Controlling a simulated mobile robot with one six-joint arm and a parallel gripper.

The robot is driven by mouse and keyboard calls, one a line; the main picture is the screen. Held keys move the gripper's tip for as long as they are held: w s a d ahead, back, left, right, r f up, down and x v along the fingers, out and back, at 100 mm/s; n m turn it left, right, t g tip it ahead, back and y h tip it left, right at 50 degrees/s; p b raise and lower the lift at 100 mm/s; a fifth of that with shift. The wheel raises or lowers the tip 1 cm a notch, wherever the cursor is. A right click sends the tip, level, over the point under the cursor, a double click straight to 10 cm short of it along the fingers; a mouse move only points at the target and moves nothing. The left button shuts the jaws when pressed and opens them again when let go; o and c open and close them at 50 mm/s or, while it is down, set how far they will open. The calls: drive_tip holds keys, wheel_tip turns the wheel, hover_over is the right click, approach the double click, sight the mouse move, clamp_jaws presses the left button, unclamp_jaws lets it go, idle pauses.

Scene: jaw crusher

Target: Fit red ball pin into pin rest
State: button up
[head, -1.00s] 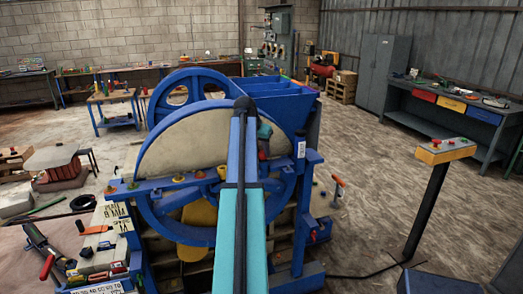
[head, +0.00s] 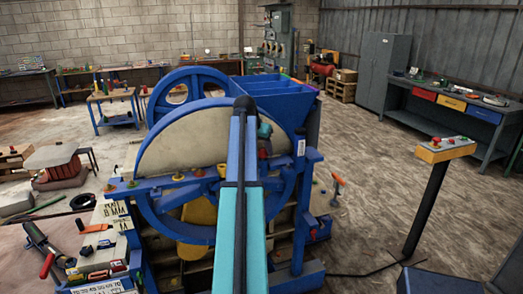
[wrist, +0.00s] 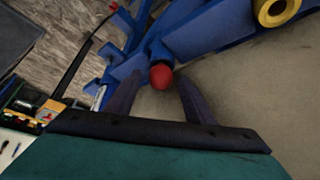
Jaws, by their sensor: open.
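The red ball (wrist: 161,76) of a pin shows in the wrist view, in front of a blue bar of the crusher. My gripper (wrist: 155,82) is open, with one dark finger on each side of the ball and a gap on both sides. The ball does not look clamped. The pin's shank is hidden behind the ball. In the head view my arm covers much of the work spot, and a small red spot (head: 263,154) shows just below my teal wrist. I cannot make out the pin rest for certain in either view.
The blue crusher frame (head: 313,156) and its large flywheel (head: 200,135) stand close around my arm. Several coloured knobs line the blue ledge (head: 150,186) at left. A yellow ring (wrist: 275,10) is at the wrist view's top right. A control post (head: 428,205) stands right; floor there is open.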

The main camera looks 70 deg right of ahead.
drive_tip(key=b+v, duration=0.4)
drive_tip(key=v, duration=0.9)
drive_tip(key=shift+a+r, duration=0.15)
drive_tip(key=shift+r, duration=0.25)
idle(1.1)
